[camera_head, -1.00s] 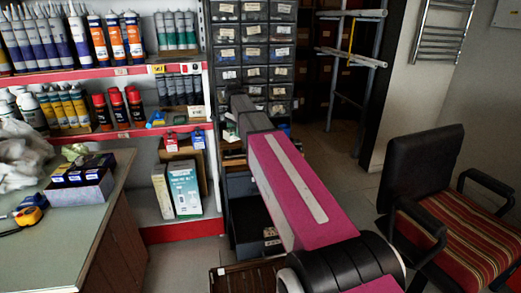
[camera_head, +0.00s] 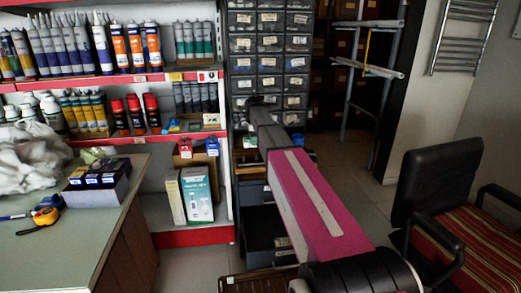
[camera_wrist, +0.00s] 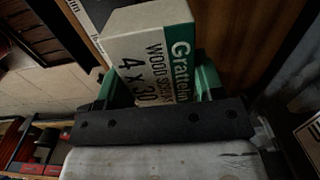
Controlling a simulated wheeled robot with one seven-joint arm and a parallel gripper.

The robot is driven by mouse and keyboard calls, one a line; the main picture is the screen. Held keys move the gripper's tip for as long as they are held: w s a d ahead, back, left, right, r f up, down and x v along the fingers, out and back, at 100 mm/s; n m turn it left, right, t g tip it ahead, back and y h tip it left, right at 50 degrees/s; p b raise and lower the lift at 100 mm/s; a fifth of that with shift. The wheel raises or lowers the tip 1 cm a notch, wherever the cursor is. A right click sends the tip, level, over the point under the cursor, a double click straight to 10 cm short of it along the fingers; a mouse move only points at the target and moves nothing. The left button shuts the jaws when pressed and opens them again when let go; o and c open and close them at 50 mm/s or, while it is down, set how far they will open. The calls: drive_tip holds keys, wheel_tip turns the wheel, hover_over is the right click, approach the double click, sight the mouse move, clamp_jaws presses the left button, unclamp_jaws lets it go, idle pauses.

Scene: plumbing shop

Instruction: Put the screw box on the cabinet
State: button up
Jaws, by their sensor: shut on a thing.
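The screw box (camera_wrist: 155,55) is a white and green carton printed "WOOD SCREWS 4 x 30", tilted in the wrist view. My gripper (camera_wrist: 158,88) is shut on it; the dark palm bar covers the box's near end. In the head view my arm reaches away towards a dark cabinet of small labelled drawers (camera_head: 270,66). My gripper and the screw box are hidden there behind my arm. I cannot tell whether the box touches anything beyond the gripper.
A counter (camera_head: 75,245) at left holds a box of small cartons (camera_head: 97,185), a tape measure (camera_head: 46,215) and crumpled plastic. Shelves (camera_head: 110,79) of tubes and cans stand behind. A black chair (camera_head: 440,185) is at right. Some floor (camera_head: 345,200) is clear between arm and chair.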

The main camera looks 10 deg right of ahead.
sight(259, 154)
drive_tip(key=d, duration=0.1)
drive_tip(key=w+d+f, duration=0.2)
drive_tip(key=shift+d+f, duration=0.15)
drive_tip(key=shift+d, duration=0.05)
drive_tip(key=shift+s+f, duration=0.1)
drive_tip(key=shift+f, duration=1.9)
drive_tip(key=shift+f, duration=0.15)
drive_tip(key=o, duration=1.1)
wheel_tip(259, 154, up, 12)
drive_tip(key=shift+r, duration=0.15)
